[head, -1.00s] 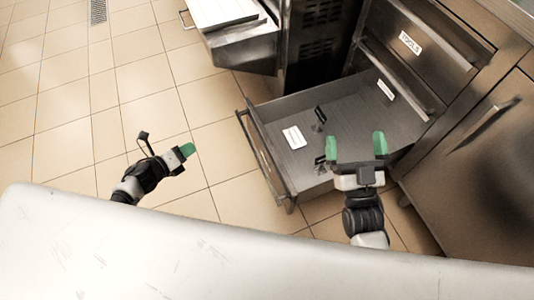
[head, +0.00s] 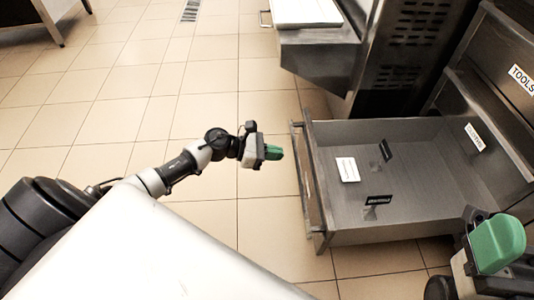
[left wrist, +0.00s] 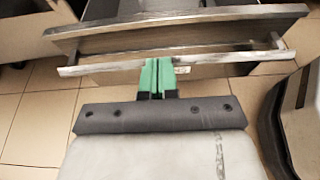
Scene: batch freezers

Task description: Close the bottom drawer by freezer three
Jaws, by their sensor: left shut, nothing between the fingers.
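The bottom drawer (head: 350,238) is pulled out, showing its grey inside with a white card and small dark labelled pieces. Its front panel with a bar handle (head: 302,185) faces my left gripper (head: 274,152). The left gripper is shut and empty, just left of the drawer front, with a small gap in the head view. In the left wrist view its green fingertips (left wrist: 158,62) point at the drawer's handle bar (left wrist: 215,57) and overlap it; contact is unclear. My right gripper (head: 495,246) is at the lower right, cut off, with one green finger clearly showing.
A cabinet drawer labelled TOOLS (head: 522,78) is above the open drawer on the right. A steel freezer unit (head: 390,60) with vents stands behind, its tray-like ledge (head: 318,50) jutting left. Tiled floor (head: 150,90) is free on the left.

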